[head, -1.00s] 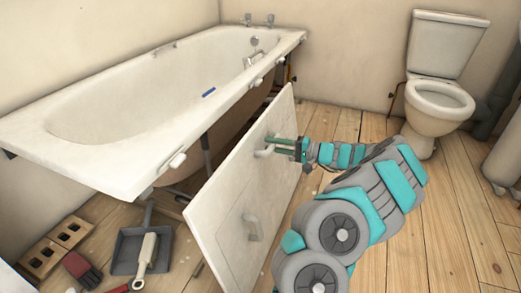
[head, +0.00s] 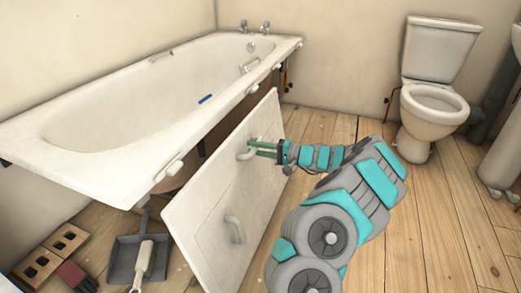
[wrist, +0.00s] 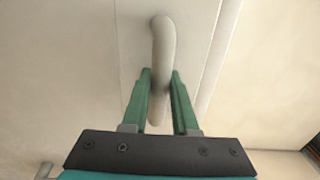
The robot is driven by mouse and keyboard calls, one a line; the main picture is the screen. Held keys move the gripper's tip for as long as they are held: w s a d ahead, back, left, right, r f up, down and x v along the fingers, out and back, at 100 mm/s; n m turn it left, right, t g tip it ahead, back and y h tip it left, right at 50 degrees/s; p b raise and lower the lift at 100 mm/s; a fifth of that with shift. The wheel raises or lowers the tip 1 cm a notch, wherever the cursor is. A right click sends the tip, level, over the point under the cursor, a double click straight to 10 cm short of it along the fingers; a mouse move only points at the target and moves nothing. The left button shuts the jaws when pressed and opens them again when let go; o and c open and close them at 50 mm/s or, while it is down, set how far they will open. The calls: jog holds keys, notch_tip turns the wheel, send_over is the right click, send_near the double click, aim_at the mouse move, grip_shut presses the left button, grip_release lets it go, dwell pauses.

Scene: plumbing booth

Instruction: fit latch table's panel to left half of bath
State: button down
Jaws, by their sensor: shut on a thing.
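The white panel (head: 209,196) stands tilted beside the open side of the bath (head: 120,105). It has two handles. My gripper (head: 262,147) is shut on the far handle (head: 246,151). The near handle (head: 235,229) is free. In the wrist view, the green fingers of my gripper (wrist: 160,95) close around the panel's handle (wrist: 162,45). The panel's top edge is below the bath rim and apart from it at the near end. White latches (head: 175,168) sit along the rim. The panel hides much of the space under the bath.
Bricks (head: 50,256), a red glove (head: 75,275) and a dustpan (head: 128,255) with a brush (head: 143,266) lie on the floor at lower left, near the panel's near end. A toilet (head: 433,100) stands at back right. The wooden floor (head: 425,215) right of my arm is clear.

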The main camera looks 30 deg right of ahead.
jog(key=x, duration=0.8)
jog(key=shift+w+f+b, duration=0.2)
jog(key=shift+w+b, duration=0.05)
jog(key=shift+b, duration=0.1)
dwell(0.5)
jog(key=shift+a, duration=0.15)
dwell(0.5)
jog(key=shift+w+a+f+b, duration=0.2)
jog(key=shift+w+a+b, duration=0.05)
jog(key=shift+b, duration=0.25)
dwell(0.9)
jog(key=c, duration=0.6)
grip_release()
jog(key=shift+f, duration=0.1)
jog(key=p+v, duration=0.1)
jog(key=v, duration=0.6)
jog(key=shift+s+d, duration=0.25)
jog(key=shift+s, duration=0.05)
